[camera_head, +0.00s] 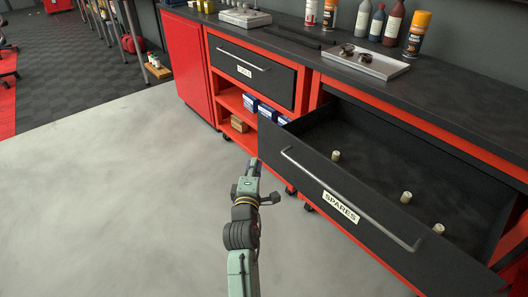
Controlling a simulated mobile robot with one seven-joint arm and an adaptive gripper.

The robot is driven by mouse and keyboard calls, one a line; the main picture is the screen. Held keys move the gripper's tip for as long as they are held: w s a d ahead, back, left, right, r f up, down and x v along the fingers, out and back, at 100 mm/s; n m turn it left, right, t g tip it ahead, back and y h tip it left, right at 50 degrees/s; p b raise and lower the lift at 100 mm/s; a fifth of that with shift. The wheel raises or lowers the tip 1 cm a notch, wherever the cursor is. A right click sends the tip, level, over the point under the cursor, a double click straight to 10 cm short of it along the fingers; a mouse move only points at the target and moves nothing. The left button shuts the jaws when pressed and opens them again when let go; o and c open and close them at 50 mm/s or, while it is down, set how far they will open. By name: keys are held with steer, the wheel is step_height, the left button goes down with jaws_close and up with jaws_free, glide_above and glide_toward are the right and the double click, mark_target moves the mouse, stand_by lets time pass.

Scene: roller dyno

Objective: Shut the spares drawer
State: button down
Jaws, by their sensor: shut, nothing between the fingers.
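The spares drawer (381,242) is dark grey with a long metal bar handle and a white SPARES label (340,207). It stands pulled well out of the red cabinet at the right of the head view. Several small pale cylinders (406,197) stand or lie on its floor. My gripper (254,164) is at the end of my arm, just left of the drawer's left front corner in the picture. It is shut and empty. I cannot tell whether it touches the drawer.
The drawer labelled TOOLS (250,73) is shut, above a red open shelf with blue boxes (267,112). Bottles and cans (393,22) and a metal tray (365,62) stand on the dark worktop (455,90). The grey floor (110,200) at left is clear.

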steer(key=shift+w+d+p, duration=0.25)
steer(key=shift+w+d, duration=0.3)
steer(key=shift+w, duration=0.25)
steer(key=shift+w+d+p, duration=0.3)
steer(key=shift+w+d, duration=0.3)
steer(key=shift+w, duration=0.25)
steer(key=shift+w+d+p, duration=0.25)
steer(key=shift+w+d, duration=0.3)
steer(key=shift+w, duration=0.25)
